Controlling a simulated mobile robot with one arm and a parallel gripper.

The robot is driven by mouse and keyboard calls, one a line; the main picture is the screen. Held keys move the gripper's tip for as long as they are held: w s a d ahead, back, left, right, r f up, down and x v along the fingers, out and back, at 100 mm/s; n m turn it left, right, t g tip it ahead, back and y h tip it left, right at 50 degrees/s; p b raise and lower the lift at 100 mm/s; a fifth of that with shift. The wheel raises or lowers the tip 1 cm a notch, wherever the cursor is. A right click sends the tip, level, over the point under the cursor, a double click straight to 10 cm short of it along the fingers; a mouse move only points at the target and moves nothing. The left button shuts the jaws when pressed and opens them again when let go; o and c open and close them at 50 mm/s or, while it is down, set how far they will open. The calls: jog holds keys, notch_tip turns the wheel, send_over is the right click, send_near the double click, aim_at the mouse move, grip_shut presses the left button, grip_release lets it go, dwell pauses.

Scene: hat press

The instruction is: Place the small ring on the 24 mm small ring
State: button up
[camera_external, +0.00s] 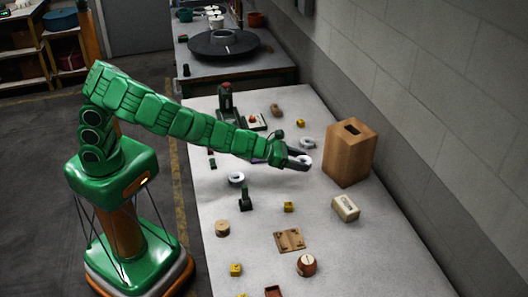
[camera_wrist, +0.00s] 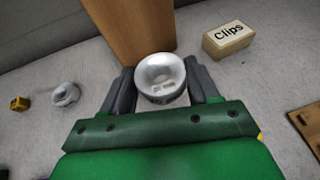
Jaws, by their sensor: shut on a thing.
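My gripper (camera_external: 297,163) reaches out over the table, with its fingers on either side of a small pale grey ring (camera_external: 304,160). In the wrist view my gripper (camera_wrist: 162,88) is shut on this ring (camera_wrist: 160,70), which shows a wide hole and a small mark on its near rim, too small to read. A second pale ring (camera_external: 307,143) lies on the table just behind my gripper; it also shows at the left of the wrist view (camera_wrist: 66,94). I cannot read a size on either.
A tall brown wooden box (camera_external: 349,153) with a slot on top stands close right of my gripper. A box marked Clips (camera_external: 345,208) lies nearer. Several yellow cubes, a wooden plate (camera_external: 289,240) and a green stand (camera_external: 246,200) are spread over the table.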

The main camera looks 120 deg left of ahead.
notch_tip(320, 180, up, 17)
jog(key=s+d+f+n+g+y, duration=0.3)
jog(key=s+d+n, duration=0.15)
jog(key=s, duration=0.35)
jog(key=s+d+f+n+g+y, duration=0.25)
jog(key=s+d+g, duration=0.2)
jog(key=s, duration=0.25)
jog(key=s+d+r+n+g, duration=0.3)
jog(key=s, duration=0.6)
jog(key=s+d+r+n+g, duration=0.2)
jog(key=s+d+n+g, duration=0.15)
jog(key=s, duration=0.55)
send_over(235, 179)
jog(key=s, duration=0.1)
jog(key=shift+y, duration=0.25)
jog(key=f, duration=1.8)
jog(key=shift+s+d+f, duration=0.1)
jog(key=shift+d+f, duration=0.2)
jog(key=shift+f, duration=0.1)
jog(key=shift+w+a+f, duration=0.25)
jog(key=shift+w+f, duration=0.35)
jog(key=shift+f, duration=1.7)
